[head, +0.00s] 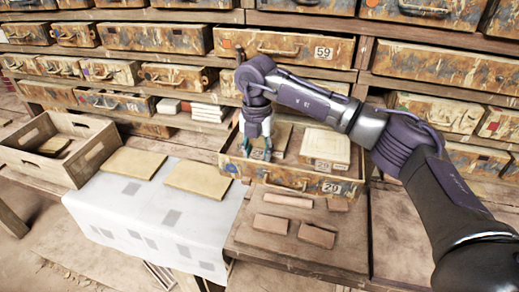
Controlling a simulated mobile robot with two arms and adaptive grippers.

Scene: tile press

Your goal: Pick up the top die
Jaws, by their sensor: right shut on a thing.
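An open drawer (290,180) with a label on its front holds pale square dies. One die (325,146) with a numbered face stands in the right part of the drawer. Another die (283,137) is in the left part, partly hidden by my right gripper (259,152). My right gripper reaches down into the left part of the drawer and is shut on this left die; its fingertips are small and the exact contact is hard to see. I cannot tell whether the die is lifted. My left gripper is not in view.
Several reddish tile pieces (269,223) lie on the wooden bench in front of the drawer. Two tan boards (203,178) rest on a white cloth (150,215). A wooden crate (75,165) stands at left. Shelves with closed numbered drawers (270,44) fill the back.

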